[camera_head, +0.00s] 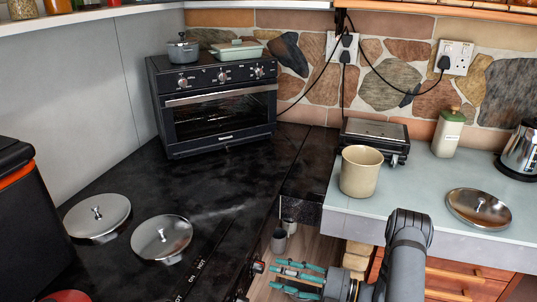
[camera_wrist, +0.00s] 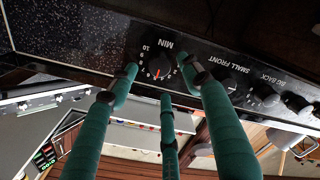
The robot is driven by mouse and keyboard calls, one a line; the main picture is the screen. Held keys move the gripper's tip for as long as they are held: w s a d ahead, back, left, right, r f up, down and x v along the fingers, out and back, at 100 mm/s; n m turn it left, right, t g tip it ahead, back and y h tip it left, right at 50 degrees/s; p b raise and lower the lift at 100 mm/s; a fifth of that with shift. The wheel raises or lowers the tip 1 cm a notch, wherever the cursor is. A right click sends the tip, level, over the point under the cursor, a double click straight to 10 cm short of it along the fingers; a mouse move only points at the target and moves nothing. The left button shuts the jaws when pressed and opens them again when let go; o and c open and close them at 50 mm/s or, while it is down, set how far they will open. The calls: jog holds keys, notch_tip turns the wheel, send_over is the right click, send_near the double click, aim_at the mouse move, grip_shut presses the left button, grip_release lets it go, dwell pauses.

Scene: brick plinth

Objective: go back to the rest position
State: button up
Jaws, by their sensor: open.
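My gripper (camera_head: 277,274) is at the lower middle of the head view, in front of the dark stove's control panel, below the counter edge. Its teal fingers point left toward the panel. In the wrist view the fingers (camera_wrist: 158,80) are spread with nothing held between them. A black stove knob (camera_wrist: 156,66) with a red mark lies just beyond the fingertips, near the word MIN. I cannot tell whether any fingertip touches it. My grey arm comes in from the right, beside the light counter's front.
The black stovetop (camera_head: 235,205) carries two metal lids (camera_head: 97,214) and a toaster oven (camera_head: 215,105). The light counter (camera_head: 415,192) holds a beige pot (camera_head: 361,172), another lid (camera_head: 479,208), a bottle (camera_head: 447,133) and a kettle (camera_head: 520,152). Drawers (camera_head: 455,278) stand below it, near my arm.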

jog(key=x, duration=0.4)
jog(key=shift+d, duration=0.1)
dwell(0.3)
jog(key=v, duration=1.2)
jog(key=w+a+n+b, duration=0.4)
jog(key=a+n+b, duration=0.3)
jog(key=n, duration=1.6)
jog(key=a, duration=0.4)
jog(key=shift+a, duration=0.35)
